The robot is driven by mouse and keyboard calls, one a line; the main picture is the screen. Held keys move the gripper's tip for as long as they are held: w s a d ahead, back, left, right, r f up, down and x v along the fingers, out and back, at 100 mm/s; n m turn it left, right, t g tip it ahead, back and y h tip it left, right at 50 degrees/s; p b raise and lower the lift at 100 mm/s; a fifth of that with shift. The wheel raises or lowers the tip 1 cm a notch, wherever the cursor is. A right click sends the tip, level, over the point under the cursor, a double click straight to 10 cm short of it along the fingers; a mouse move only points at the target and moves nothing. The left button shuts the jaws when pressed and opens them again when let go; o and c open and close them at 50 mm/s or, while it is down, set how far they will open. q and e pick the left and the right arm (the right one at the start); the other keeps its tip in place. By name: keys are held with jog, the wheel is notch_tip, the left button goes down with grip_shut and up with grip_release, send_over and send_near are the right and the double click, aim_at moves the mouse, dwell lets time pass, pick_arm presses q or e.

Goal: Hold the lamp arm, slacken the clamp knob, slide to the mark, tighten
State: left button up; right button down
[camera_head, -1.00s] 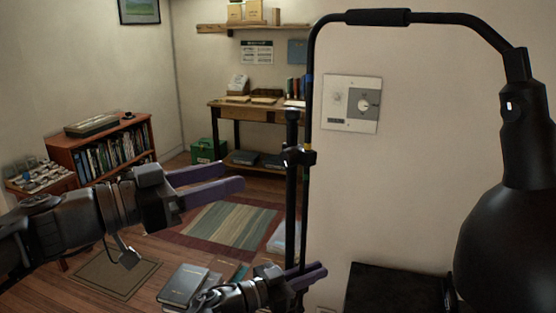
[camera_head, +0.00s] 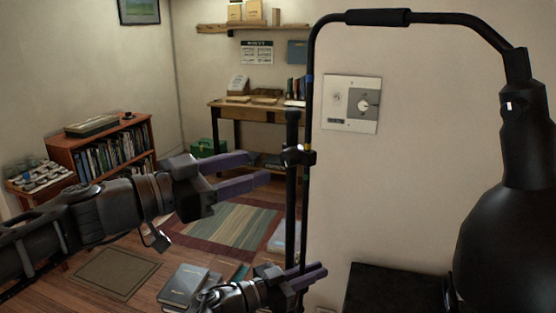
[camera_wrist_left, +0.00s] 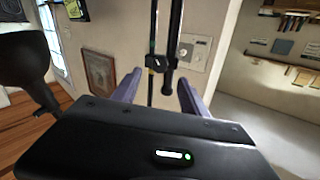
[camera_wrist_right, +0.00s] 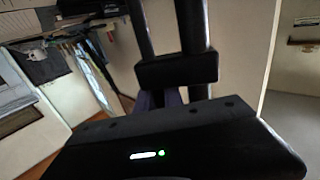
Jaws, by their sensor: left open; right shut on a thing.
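The black lamp arm (camera_head: 306,110) rises as a thin rod beside a thicker post (camera_head: 291,215), then bends right to the lamp shade (camera_head: 510,240). A clamp (camera_head: 294,156) with a small dark knob (camera_head: 311,157) joins rod and post. A blue band (camera_head: 309,82) is on the rod above the clamp. My left gripper (camera_head: 259,168) is open and empty, left of the clamp. In the left wrist view the clamp (camera_wrist_left: 157,62) appears beyond and between its fingers. My right gripper (camera_head: 318,274) is shut on the lamp arm low down; in the right wrist view its fingers are partly hidden.
A wall plate with a dial (camera_head: 351,104) is behind the lamp. A black surface (camera_head: 395,290) lies under the shade. Books (camera_head: 185,285) lie on the floor below my left arm. A bookcase (camera_head: 100,150) and a wooden desk (camera_head: 255,113) stand further back.

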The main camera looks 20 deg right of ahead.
aim_at(284, 158)
pick_arm(q)
jog(key=x, duration=0.7)
grip_shut()
dwell(0.4)
